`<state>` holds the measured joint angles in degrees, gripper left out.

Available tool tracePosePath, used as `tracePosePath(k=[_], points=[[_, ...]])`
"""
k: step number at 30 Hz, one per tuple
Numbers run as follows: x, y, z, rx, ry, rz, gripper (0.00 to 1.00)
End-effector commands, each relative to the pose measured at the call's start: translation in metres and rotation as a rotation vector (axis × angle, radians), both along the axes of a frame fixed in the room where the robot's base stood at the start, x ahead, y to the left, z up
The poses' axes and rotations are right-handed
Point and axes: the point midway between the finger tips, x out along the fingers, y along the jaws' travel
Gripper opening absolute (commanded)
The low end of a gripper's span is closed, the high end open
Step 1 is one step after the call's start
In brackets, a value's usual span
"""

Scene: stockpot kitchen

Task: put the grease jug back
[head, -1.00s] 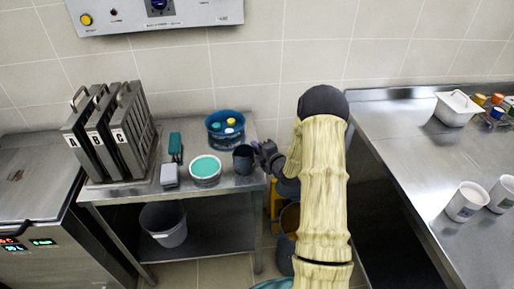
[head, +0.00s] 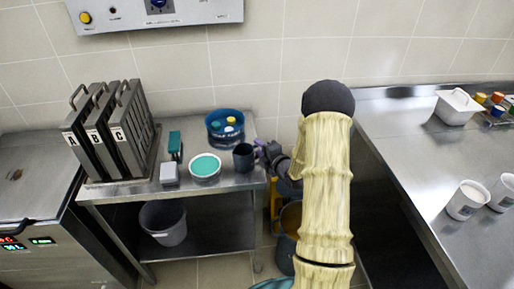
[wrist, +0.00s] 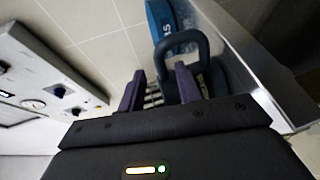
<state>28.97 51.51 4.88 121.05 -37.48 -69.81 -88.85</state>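The dark grey grease jug (head: 243,158) stands upright on the steel side table (head: 215,187), near its right end. My gripper (head: 262,151) is just to the right of the jug, at about its rim height. In the wrist view my gripper (wrist: 160,82) has its two purple-grey fingers spread apart. The jug's looped handle (wrist: 184,40) shows just beyond and partly between the fingertips. I cannot tell whether a finger touches it. The jug's body is dark and partly hidden behind the right finger.
A white tub with green contents (head: 205,167) stands close left of the jug, and a blue tub (head: 225,126) behind it. Lettered metal racks (head: 110,130) stand at left. A grey bucket (head: 165,223) sits on the lower shelf. A steel counter (head: 425,150) lies right.

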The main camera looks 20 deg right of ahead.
Motion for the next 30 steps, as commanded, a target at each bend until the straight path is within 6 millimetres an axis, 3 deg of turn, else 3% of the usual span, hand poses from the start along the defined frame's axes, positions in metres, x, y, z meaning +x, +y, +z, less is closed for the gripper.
tracePosePath(k=[13,18,30], points=[[-0.081,-0.016,0.016,-0.001,0.000,-0.003,0.34],[-0.091,-0.017,0.019,0.000,0.000,0.000,0.34],[-0.091,-0.017,0.019,0.000,0.000,0.000,0.34]])
